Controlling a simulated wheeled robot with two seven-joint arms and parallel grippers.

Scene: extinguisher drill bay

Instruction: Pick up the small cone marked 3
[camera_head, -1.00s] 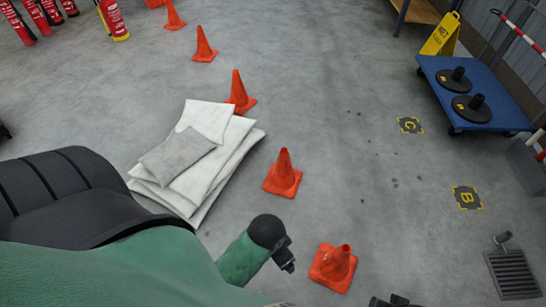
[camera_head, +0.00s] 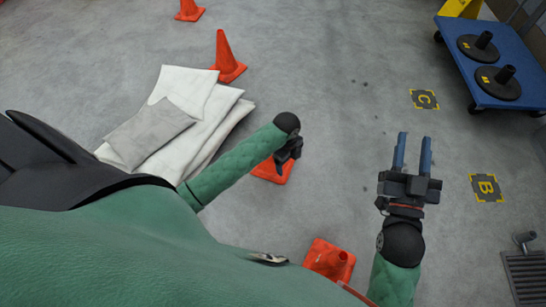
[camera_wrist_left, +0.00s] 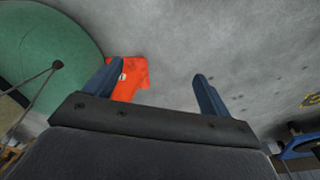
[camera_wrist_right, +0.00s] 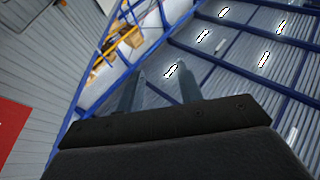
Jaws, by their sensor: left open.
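Several small orange cones stand on the floor; no number is readable on any. One cone (camera_head: 270,172) in the head view is partly hidden by my left gripper (camera_head: 291,152). An orange cone (camera_wrist_left: 130,72) shows in the left wrist view, partly behind the left finger, with a small pale mark. My left gripper is open and empty, its fingers apart near that cone (camera_wrist_left: 160,85). My right gripper (camera_head: 412,140) is open and empty, above bare floor, with its fingers apart in the right wrist view (camera_wrist_right: 160,90).
Other cones stand at the front (camera_head: 330,260), behind (camera_head: 226,57) and far back (camera_head: 188,9). White folded sheets (camera_head: 225,125) lie left of my left gripper. Floor between is clear.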

